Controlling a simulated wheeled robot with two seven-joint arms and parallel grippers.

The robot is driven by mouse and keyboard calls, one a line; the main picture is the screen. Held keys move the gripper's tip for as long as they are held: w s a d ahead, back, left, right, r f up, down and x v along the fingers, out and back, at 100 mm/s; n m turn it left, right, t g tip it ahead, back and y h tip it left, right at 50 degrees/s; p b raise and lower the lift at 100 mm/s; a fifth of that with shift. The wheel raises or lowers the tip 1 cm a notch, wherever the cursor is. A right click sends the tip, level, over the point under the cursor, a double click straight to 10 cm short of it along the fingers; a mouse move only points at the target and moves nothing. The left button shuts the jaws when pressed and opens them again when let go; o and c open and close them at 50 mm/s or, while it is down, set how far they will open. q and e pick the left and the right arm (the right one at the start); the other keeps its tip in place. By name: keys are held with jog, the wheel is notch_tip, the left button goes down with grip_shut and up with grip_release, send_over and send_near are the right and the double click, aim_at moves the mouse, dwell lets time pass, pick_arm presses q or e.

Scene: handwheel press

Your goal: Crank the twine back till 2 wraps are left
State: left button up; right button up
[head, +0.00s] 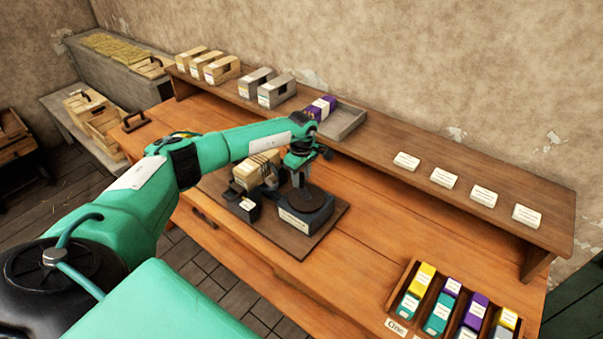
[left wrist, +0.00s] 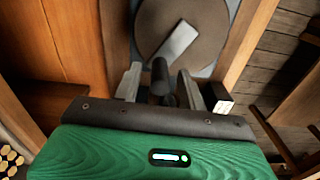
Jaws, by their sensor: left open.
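The handwheel press stands on a dark board (head: 325,222) on the workbench. Its round dark wheel (head: 308,208) lies flat, and in the left wrist view the grey-brown disc (left wrist: 205,38) carries a pale crank bar (left wrist: 173,45) and a dark upright knob (left wrist: 160,73). My left gripper (head: 297,182) points down over the wheel. In the left wrist view its open fingers (left wrist: 158,86) stand on either side of the knob; contact cannot be told. A pale wrapped bundle (head: 250,172) sits beside the wheel; its twine wraps are too small to count. My right gripper is not in view.
A raised shelf (head: 385,145) behind holds pale and grey blocks, a grey tray (head: 343,121) with purple-and-white packets, and several white cards. A divided wooden box (head: 408,312) of coloured packets stands at front right.

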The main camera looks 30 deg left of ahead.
pick_arm(q)
jog(key=shift+f, duration=0.2)
grip_shut()
dwell(0.3)
